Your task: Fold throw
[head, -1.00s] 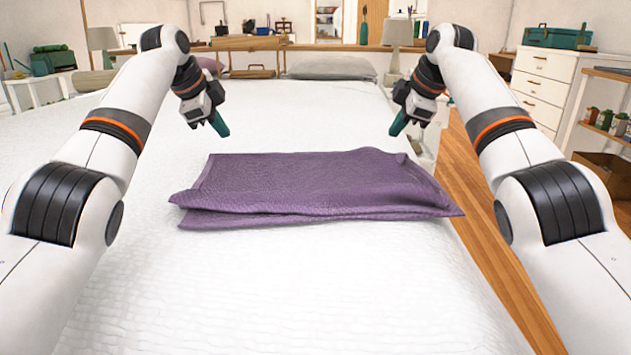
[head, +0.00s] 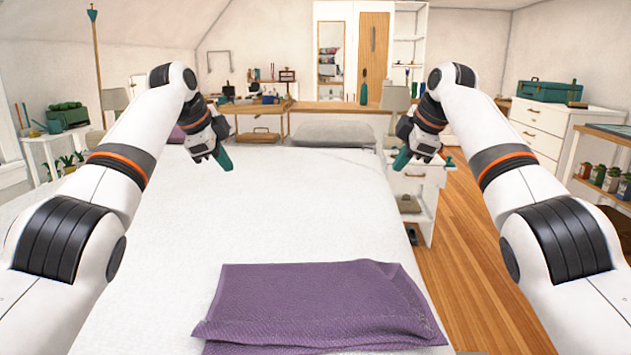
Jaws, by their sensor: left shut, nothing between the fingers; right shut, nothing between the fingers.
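The purple throw (head: 318,305) lies folded on the white bed (head: 265,215), low in the head view. Its far edge is fairly straight, and its near part is cut off by the bottom of the picture. Near its left and right front corners, layers show a little out of line. My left gripper (head: 225,160) is shut and empty, held above the bed beyond the throw. My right gripper (head: 401,160) is shut and empty, near the bed's right edge and also beyond the throw. Neither gripper touches the throw.
A grey pillow (head: 335,133) lies at the bed's far end. A white nightstand (head: 418,185) stands right of the bed, near my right gripper. A white dresser (head: 545,130) stands further right. Wooden floor (head: 465,250) is open between bed and dresser. The bed's middle is clear.

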